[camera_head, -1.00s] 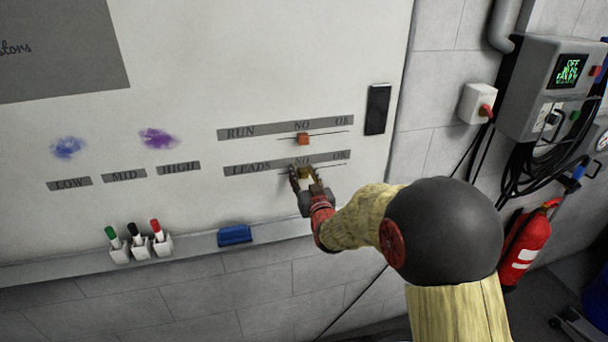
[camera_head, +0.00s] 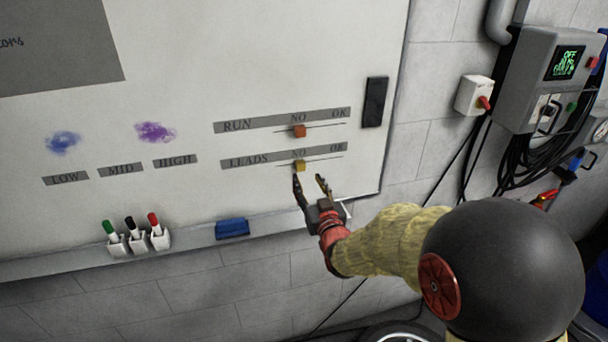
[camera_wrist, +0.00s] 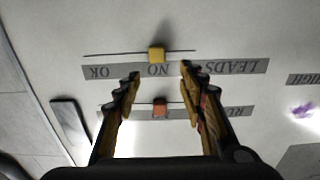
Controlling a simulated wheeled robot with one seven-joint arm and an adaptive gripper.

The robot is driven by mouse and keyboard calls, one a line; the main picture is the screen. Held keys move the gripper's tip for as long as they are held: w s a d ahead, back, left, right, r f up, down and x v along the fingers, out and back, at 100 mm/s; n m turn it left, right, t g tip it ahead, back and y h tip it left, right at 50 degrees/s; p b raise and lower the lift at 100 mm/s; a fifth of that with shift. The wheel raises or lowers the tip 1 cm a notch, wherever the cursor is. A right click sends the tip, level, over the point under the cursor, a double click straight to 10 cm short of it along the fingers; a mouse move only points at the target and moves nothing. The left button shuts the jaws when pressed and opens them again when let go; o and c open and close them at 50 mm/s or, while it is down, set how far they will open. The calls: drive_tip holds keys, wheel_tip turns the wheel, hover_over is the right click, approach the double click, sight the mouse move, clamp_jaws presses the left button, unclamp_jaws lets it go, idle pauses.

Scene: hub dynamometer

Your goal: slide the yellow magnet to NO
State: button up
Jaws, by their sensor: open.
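The yellow magnet (camera_head: 300,166) sits on the thin line of the LEADS row, directly below the NO label (camera_head: 299,153). In the wrist view the yellow magnet (camera_wrist: 157,54) lies on its line beside the NO label, with the picture upside down. My gripper (camera_head: 311,179) is open and empty, just below and slightly right of the magnet. It is apart from the magnet. In the wrist view its two fingers (camera_wrist: 160,72) are spread, and the magnet shows beyond their tips.
An orange magnet (camera_head: 299,131) sits under NO in the RUN row above. A black block (camera_head: 374,102) is on the board at right. Marker holders (camera_head: 137,242) and a blue eraser (camera_head: 232,229) are along the ledge below. The board around the LEADS line is otherwise clear.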

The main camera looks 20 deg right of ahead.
drive_tip(key=shift+s, duration=1.45)
drive_tip(key=shift+f, duration=0.1)
drive_tip(key=s+f+g, duration=0.2)
drive_tip(key=f+g, duration=0.1)
drive_tip(key=f, duration=0.3)
drive_tip(key=s+f+g, duration=0.3)
drive_tip(key=f, duration=0.4)
drive_tip(key=s+f+g, duration=0.2)
drive_tip(key=s+g, duration=0.2)
drive_tip(key=s, duration=0.4)
drive_tip(key=s+a+r+g+b, duration=0.1)
drive_tip(key=s+r+g, duration=0.15)
drive_tip(key=s, duration=0.65)
drive_tip(key=s+r+g+b, duration=0.1)
drive_tip(key=s+r+g, duration=0.15)
drive_tip(key=s, duration=0.55)
drive_tip(key=s+a+r+t+b, duration=0.1)
drive_tip(key=s+r+t, duration=0.1)
drive_tip(key=s+r, duration=0.2)
wheel_tip(320, 180, up, 3)
drive_tip(key=shift+s+a+r+t, duration=0.15)
drive_tip(key=shift+s+r+t, duration=0.05)
drive_tip(key=shift+t, duration=0.1)
